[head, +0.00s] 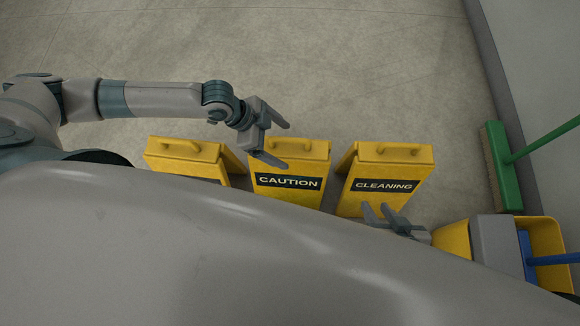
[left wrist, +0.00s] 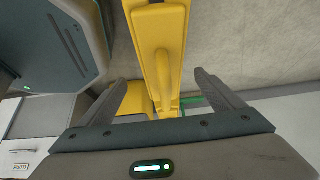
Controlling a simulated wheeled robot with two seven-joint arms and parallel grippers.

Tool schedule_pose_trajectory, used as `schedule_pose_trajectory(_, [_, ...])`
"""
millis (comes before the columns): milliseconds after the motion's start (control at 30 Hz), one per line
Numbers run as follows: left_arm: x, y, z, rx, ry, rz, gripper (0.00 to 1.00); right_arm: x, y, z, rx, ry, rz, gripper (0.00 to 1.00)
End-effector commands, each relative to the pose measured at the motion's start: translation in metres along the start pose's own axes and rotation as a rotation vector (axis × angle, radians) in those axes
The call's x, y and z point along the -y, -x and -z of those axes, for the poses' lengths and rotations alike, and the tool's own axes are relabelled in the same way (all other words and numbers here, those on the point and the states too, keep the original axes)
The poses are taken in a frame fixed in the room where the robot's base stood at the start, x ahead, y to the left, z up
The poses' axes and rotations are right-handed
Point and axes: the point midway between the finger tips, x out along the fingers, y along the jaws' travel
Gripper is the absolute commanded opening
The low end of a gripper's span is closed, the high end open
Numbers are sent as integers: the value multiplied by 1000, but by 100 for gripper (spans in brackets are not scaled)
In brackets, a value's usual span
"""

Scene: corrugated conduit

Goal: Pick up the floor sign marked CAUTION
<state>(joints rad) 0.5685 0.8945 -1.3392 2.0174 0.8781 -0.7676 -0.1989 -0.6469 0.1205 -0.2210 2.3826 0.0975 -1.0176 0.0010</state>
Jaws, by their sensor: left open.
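The yellow floor sign marked CAUTION (head: 289,182) stands in the middle of a row of three, with a raised handle (head: 291,145) on its top edge. My left gripper (head: 286,146) is open, its fingers pointing right by the sign's top left corner. In the left wrist view, a yellow sign top with a handle (left wrist: 162,60) lies between the open fingers (left wrist: 162,78), with no grip on it; its lettering does not show there. My right gripper (head: 375,207) is low before the CLEANING sign, fingers apart and empty.
A yellow sign (head: 185,150) stands left, its label mostly hidden by my body. The CLEANING sign (head: 387,170) stands right. A green broom (head: 503,165) leans near the wall, with a yellow bucket (head: 547,240) below. The floor behind the signs is clear.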

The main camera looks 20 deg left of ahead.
Motion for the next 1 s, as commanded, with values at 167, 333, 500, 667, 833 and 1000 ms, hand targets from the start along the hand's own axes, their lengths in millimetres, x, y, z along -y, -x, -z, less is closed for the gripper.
schedule_pose_trajectory(167, [1,-8,-1,0,0,0,87,0,-2,0,-5,0,2,31])
schedule_pose_trajectory(333, [4,-29,-2,0,1,-1,87,4,-6,4,-39,-5,15,31])
schedule_pose_trajectory(500, [5,-47,-3,0,0,0,87,14,-5,18,-110,-5,30,31])
schedule_pose_trajectory(667, [5,-52,-2,0,0,0,87,14,-5,23,-130,-1,29,31])
schedule_pose_trajectory(833, [5,-52,-2,0,0,0,87,13,-5,22,-129,0,28,31])
schedule_pose_trajectory(1000, [5,-52,-2,0,0,0,87,13,-5,22,-128,0,27,31])
